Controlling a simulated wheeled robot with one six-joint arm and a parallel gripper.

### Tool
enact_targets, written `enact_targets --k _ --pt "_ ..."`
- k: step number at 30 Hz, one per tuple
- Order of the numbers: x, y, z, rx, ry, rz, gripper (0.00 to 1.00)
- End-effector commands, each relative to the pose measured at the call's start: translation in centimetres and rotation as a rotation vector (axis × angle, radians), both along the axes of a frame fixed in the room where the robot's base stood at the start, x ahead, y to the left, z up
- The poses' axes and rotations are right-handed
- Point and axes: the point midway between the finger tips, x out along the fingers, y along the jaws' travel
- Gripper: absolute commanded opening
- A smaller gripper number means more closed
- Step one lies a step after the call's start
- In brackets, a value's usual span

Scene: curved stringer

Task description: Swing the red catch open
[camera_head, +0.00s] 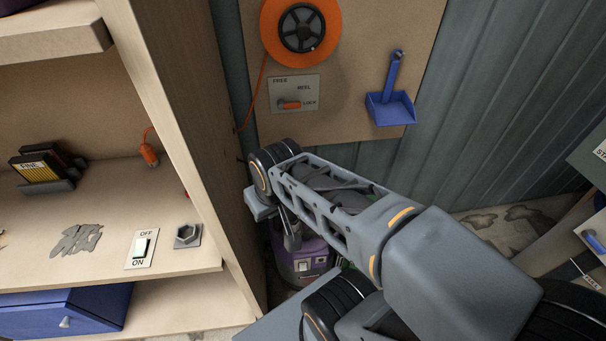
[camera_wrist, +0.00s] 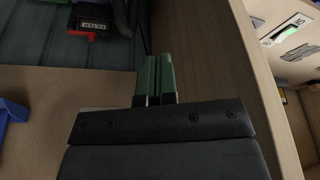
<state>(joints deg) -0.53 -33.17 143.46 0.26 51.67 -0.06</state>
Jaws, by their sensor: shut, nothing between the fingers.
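A small red part (camera_wrist: 80,33), which looks like the red catch, shows at the upper left of the wrist view. It sits beside a small black block with a pale label (camera_wrist: 95,24), against dark ribbed metal. My gripper shows in the wrist view as two green fingers (camera_wrist: 157,68) pressed together, with nothing between them. The fingers are to the right of the red part and apart from it in the picture. In the head view my arm hides the area behind it, and I cannot make out the red part or the fingertips clearly there.
A wooden shelf unit (camera_head: 175,120) stands close on the left, with an OFF/ON switch (camera_head: 141,248). A board (camera_head: 335,70) carries an orange reel (camera_head: 268,30), an orange lock lever (camera_head: 289,104) and a blue dustpan (camera_head: 390,105). A purple device (camera_head: 300,258) stands low beside the shelf.

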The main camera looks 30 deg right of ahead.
Motion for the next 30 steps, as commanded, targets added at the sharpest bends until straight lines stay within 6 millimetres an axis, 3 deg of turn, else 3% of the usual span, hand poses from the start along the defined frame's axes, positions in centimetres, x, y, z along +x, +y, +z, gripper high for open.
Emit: enact_targets --k 4,7,14,21,25,30 --pt "1.6 -0.5 0.0 -0.008 0.022 -0.041 0.00" --pt "4.3 -1.4 0.0 -0.024 0.057 -0.117 0.00" --pt "14.7 -6.4 -2.0 -0.110 0.163 -0.431 0.00" --pt "24.6 -13.2 -8.7 -0.242 0.224 -0.812 0.00" --pt "28.0 -16.7 -13.3 -0.317 0.228 -1.004 0.00" --pt "30.3 -20.2 -18.7 -0.400 0.214 -1.205 0.00"
